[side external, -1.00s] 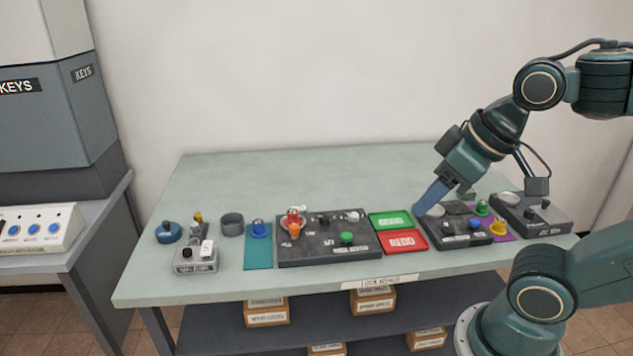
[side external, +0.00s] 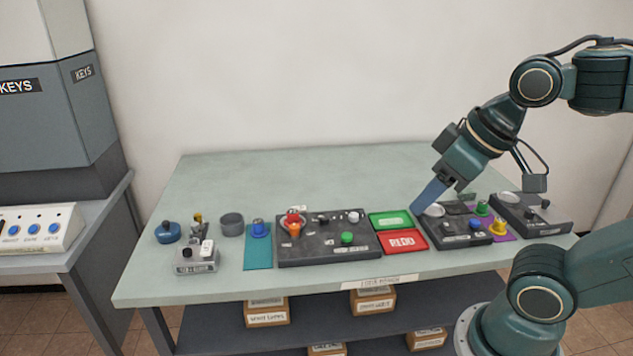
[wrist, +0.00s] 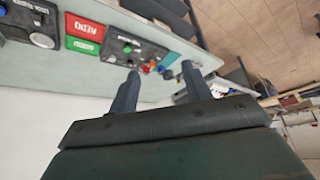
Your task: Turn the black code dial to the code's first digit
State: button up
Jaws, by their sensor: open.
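My gripper (side external: 416,209) is open and empty; its two blue fingers stand apart in the wrist view (wrist: 160,70). In the side external view its tips are low at the left edge of the right panel (side external: 460,241), near a pale round dial (side external: 434,210). I cannot tell whether they touch. Black knobs sit on the right panel (side external: 448,228), the far right panel (side external: 531,216), the middle panel (side external: 322,220) and the small grey box (side external: 187,253). Their labels are too small to read, so I cannot tell which is the code dial.
A green tray (side external: 391,221) and a red tray (side external: 402,242) lie left of my gripper. The middle panel (side external: 330,253) carries a red and orange handle (side external: 293,222) and a green button (side external: 347,238). The back of the bench (side external: 300,175) is clear.

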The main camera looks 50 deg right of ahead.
jog(key=w+d+r+n+g, duration=0.1)
jog(key=w+d+r, duration=0.15)
jog(key=w, duration=0.65)
jog(key=n+g, duration=0.4)
jog(key=g, duration=0.1)
send_over(325, 217)
notch_tip(325, 217, down, 17)
jog(key=shift+f, duration=0.1)
jog(key=shift+m, duration=0.3)
notch_tip(325, 217, down, 14)
jog(key=shift+r, duration=0.15)
